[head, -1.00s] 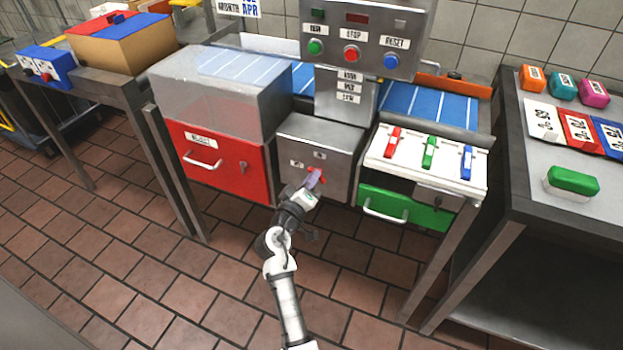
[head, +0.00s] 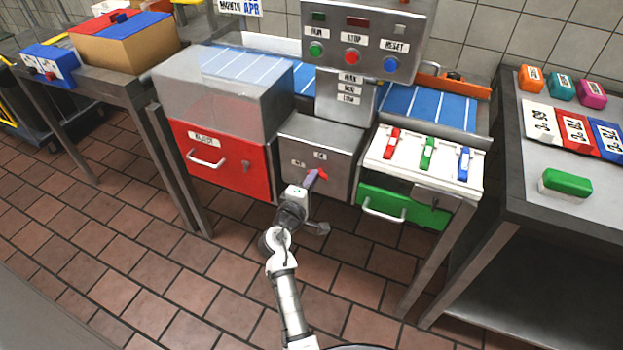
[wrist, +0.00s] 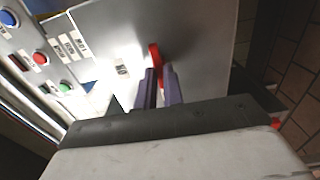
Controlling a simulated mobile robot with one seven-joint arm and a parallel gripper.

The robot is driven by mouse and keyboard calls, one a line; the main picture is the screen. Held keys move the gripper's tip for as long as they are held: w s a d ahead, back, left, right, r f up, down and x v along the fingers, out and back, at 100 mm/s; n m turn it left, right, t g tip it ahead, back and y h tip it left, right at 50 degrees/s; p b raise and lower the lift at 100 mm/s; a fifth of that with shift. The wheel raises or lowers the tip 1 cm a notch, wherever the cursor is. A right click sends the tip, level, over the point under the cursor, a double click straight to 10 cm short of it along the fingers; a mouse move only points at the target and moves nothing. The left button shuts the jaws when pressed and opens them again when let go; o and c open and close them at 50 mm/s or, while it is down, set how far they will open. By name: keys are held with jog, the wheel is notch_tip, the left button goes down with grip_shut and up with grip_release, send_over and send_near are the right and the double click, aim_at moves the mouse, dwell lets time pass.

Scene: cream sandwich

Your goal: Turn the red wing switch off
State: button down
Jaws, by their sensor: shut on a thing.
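The red wing switch (head: 323,174) is on the front of the grey metal box (head: 335,145) under the control panel. In the wrist view the red wing (wrist: 154,54) stands out from the grey plate. My gripper (head: 312,177) is at the switch, its two purple fingers shut on the red wing. The wrist view shows the fingers (wrist: 160,78) on both sides of the wing's near part, which they partly hide. Two small labels sit above the switch, one to the upper left and one almost straight above; their print is too small to read surely.
A red drawer (head: 222,158) is left of the grey box. A green drawer (head: 405,208) is to the right, below a white panel (head: 400,172) with red, green and blue switches. The control panel (head: 365,32) is above. Tiled floor is open in front.

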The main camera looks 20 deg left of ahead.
dwell(0.4)
jog(key=c, duration=1.5)
grip_release()
jog(key=s+b, duration=0.3)
jog(key=s, duration=1.1)
jog(key=shift+w, duration=0.1)
